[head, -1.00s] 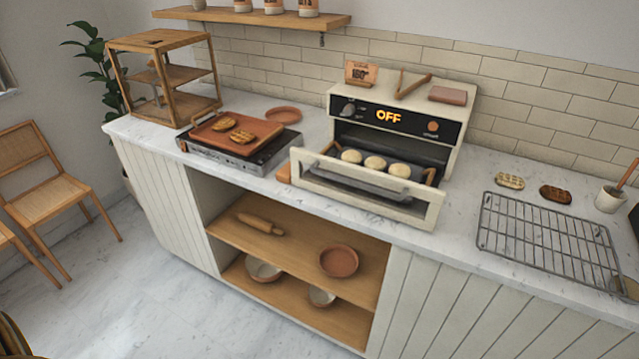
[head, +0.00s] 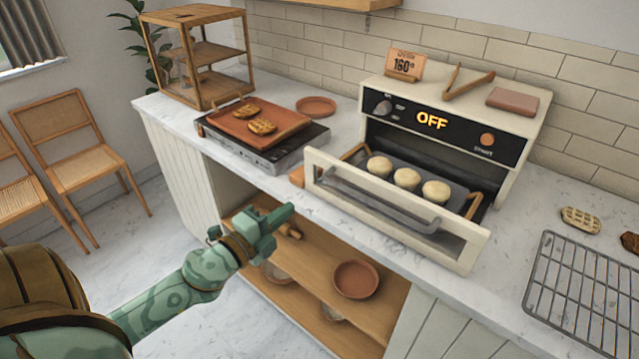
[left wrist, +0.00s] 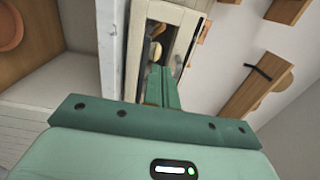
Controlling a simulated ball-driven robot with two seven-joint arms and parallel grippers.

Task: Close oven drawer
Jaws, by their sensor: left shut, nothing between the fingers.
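The cream oven (head: 452,100) stands on the counter with its black panel reading OFF. Its drawer (head: 395,213) is pulled out toward me, with a cream front frame, a window and a grey bar handle (head: 381,201). A dark tray inside holds three pale dough rounds (head: 407,178). My left gripper (head: 280,218) is shut and empty, in front of the counter, to the left of the drawer front and apart from it. In the left wrist view the green fingers (left wrist: 160,87) point toward the drawer front (left wrist: 140,50). My right gripper is not in view.
A griddle with a terracotta tray (head: 258,122) stands left of the oven, and a wooden display case (head: 197,55) is beyond it. A wire rack (head: 580,292) lies to the right. Open shelves (head: 370,320) with bowls are below. The counter edge lies between my arm and the drawer.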

